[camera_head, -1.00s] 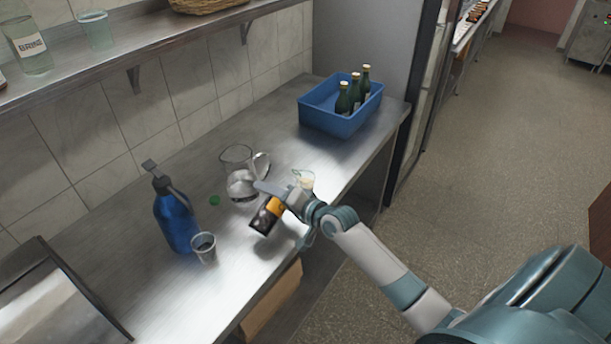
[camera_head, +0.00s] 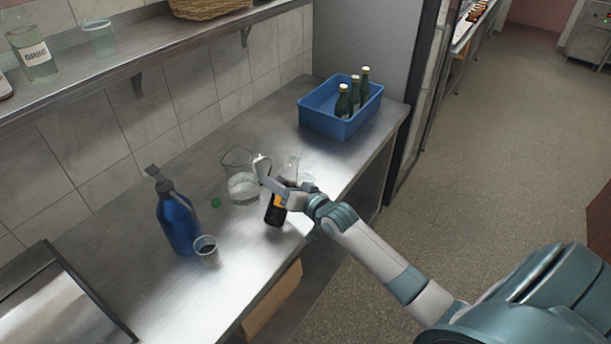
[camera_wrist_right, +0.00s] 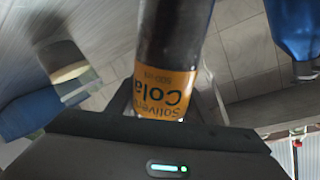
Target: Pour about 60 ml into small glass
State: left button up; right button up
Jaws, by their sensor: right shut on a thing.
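My right gripper (camera_head: 275,187) is shut on a dark bottle (camera_head: 275,214) with an orange label. The bottle is nearly upright, slightly tilted, above or at the front of the steel counter. In the right wrist view the bottle (camera_wrist_right: 172,35) shows a label that reads Cola. A clear neck-like shape rises behind the gripper. A small clear glass (camera_head: 307,180) stands just right of the gripper, partly hidden by my wrist. Another small glass (camera_head: 206,250) with something dark in it stands at the left. I cannot tell how full either is. My left gripper is out of view.
A glass jug (camera_head: 243,190) stands just left of my gripper. A blue crate (camera_head: 322,122) holds green bottles at the back right. The counter's front middle is clear.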

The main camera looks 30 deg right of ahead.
jog(key=n, duration=0.2)
jog(key=n+t+b, duration=0.1)
jog(key=n, duration=0.1)
jog(key=r+n, duration=0.1)
jog(key=n, duration=0.1)
jog(key=shift+n+t+h, duration=0.3)
jog(key=shift+t, duration=0.1)
